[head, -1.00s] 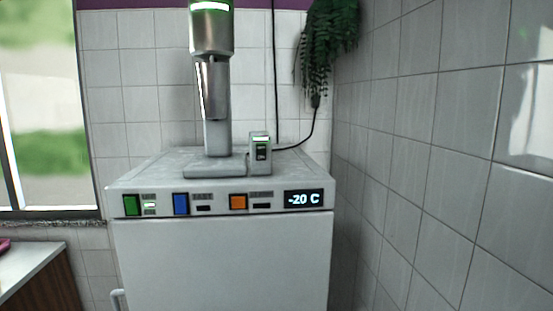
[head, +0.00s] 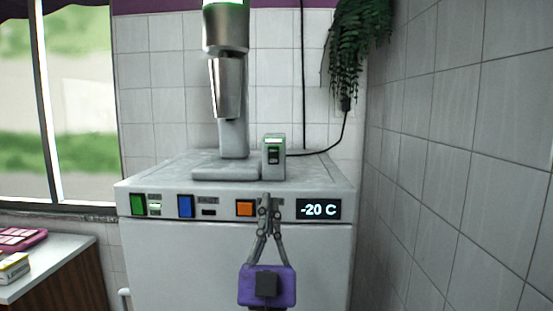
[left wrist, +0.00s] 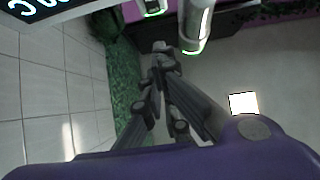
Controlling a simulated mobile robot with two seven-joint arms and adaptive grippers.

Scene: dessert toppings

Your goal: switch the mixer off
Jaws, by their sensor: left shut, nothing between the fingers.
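The mixer (head: 226,85) stands upright on top of a white freezer, with a steel cup under its head and a green glowing band at its upper part. Beside its base on the right is a small grey switch box (head: 273,160) with a dark rocker and a lit green strip. My left gripper (head: 264,199), purple with grey fingers, is shut and empty in front of the freezer's panel, below the switch box and apart from it. In the left wrist view its fingertips (left wrist: 162,47) are together; part of the switch box (left wrist: 153,7) and the mixer (left wrist: 196,22) show beyond. My right gripper is out of view.
The freezer's front panel has a green button (head: 138,205), a blue button (head: 185,206), an orange button (head: 245,208) and a "-20 C" display (head: 318,209). A cable runs behind the switch box near a hanging plant (head: 358,50). A tiled wall closes the right side.

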